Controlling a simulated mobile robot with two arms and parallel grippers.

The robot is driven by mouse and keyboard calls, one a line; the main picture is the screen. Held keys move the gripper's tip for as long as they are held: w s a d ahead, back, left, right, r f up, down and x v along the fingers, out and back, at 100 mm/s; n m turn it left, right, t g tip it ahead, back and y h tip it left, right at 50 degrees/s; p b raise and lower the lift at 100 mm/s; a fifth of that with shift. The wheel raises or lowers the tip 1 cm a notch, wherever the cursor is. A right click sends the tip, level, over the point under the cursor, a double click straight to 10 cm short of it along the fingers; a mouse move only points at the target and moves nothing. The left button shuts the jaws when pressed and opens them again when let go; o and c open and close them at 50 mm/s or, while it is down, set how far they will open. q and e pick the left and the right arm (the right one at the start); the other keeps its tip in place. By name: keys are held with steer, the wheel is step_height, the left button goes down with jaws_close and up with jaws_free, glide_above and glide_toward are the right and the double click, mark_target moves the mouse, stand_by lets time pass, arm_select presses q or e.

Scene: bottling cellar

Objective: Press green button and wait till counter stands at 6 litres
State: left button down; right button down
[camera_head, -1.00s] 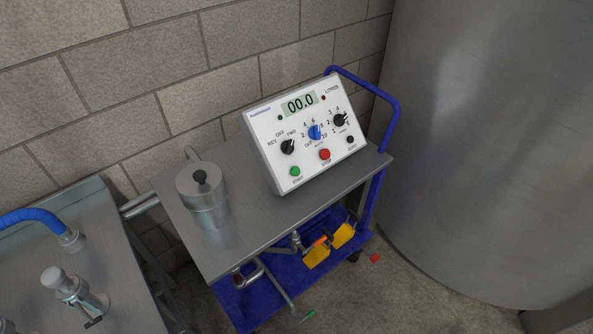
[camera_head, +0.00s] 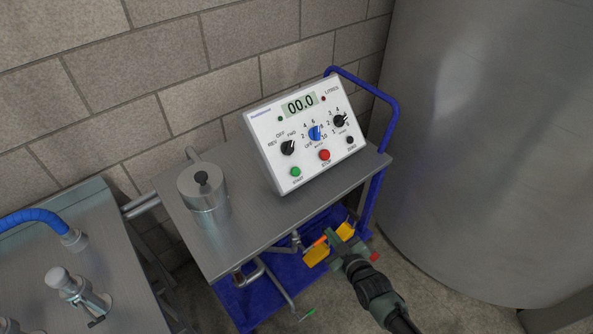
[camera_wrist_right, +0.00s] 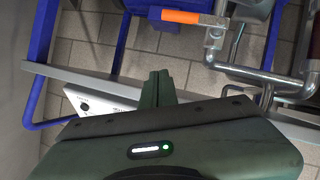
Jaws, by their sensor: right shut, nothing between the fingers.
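The white control box (camera_head: 262,128) stands tilted on the steel cart top. Its counter display (camera_head: 300,103) reads 00.0 litres. The green start button (camera_head: 296,172) is at the lower left of its face, left of the red stop button (camera_head: 325,155). My right gripper (camera_head: 338,241) is shut and empty, below and right of the box, in front of the cart's side and apart from the buttons. In the right wrist view, the closed fingers (camera_wrist_right: 158,88) show, with part of the box (camera_wrist_right: 100,104) to their left. My left gripper is not in view.
A lidded steel pump housing (camera_head: 208,205) stands left of the box. The cart's blue handle (camera_head: 393,118) rises at the right, beside a large steel tank (camera_head: 490,150). Yellow parts (camera_head: 316,256) and pipes are low on the cart. A steel table (camera_head: 40,262) is at left.

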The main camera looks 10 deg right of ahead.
mark_target(296, 171)
steer(key=w+a+r+n+t+y, duration=0.1)
steer(key=w+r+t, duration=0.1)
steer(key=r, duration=0.8)
steer(key=w+a+r+n+t+y, duration=0.1)
steer(key=w+r, duration=0.3)
steer(key=r, duration=0.6)
steer(key=shift+w+a+t, duration=0.35)
steer(key=shift+a+t, duration=0.25)
steer(key=shift+t, duration=0.1)
steer(key=w+a+f+b, duration=0.3)
steer(key=w+f+b, duration=0.2)
steer(key=f+b, duration=0.1)
steer(key=shift+w+a+b, duration=0.15)
steer(key=shift+w+b, duration=0.2)
steer(key=shift+b, duration=0.55)
steer(key=shift+w+a+f+b, duration=0.15)
steer(key=shift+w+f+b, duration=0.1)
steer(key=shift+b, duration=0.1)
